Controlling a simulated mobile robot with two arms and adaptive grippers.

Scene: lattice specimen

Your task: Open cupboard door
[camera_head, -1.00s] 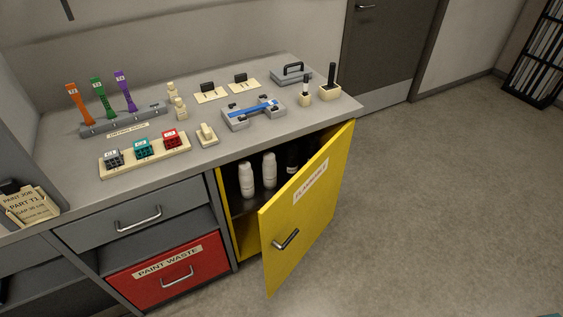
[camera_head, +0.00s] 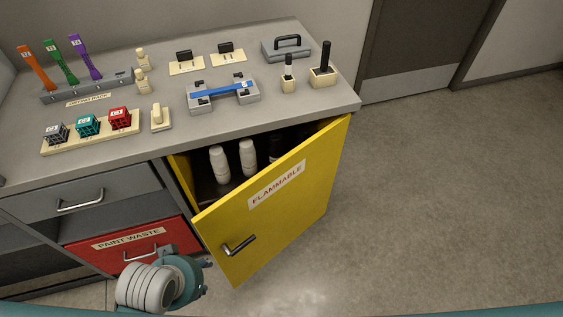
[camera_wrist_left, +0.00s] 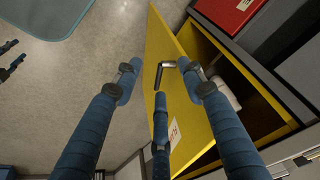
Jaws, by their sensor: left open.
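The yellow cupboard door (camera_head: 285,205), labelled FLAMMABLE, stands partly open, swung out from the cabinet with its hinge side at the right. Its dark metal handle (camera_head: 238,245) is near the free edge. My left gripper (camera_head: 207,276) is low, in front of the red drawer and left of the door's free edge. In the left wrist view its three blue fingers (camera_wrist_left: 160,80) are spread, with the door (camera_wrist_left: 165,40) and handle (camera_wrist_left: 165,68) beyond them. Contact with the handle cannot be told. Dark fingertips at the left edge of that view look like my right gripper (camera_wrist_left: 12,60).
White bottles (camera_head: 248,158) and dark ones stand inside the cupboard. The red PAINT WASTE drawer (camera_head: 100,255) is left of it. The grey worktop (camera_head: 230,130) above holds a brush rack, blocks and tools. The floor (camera_head: 430,200) right of the door is clear.

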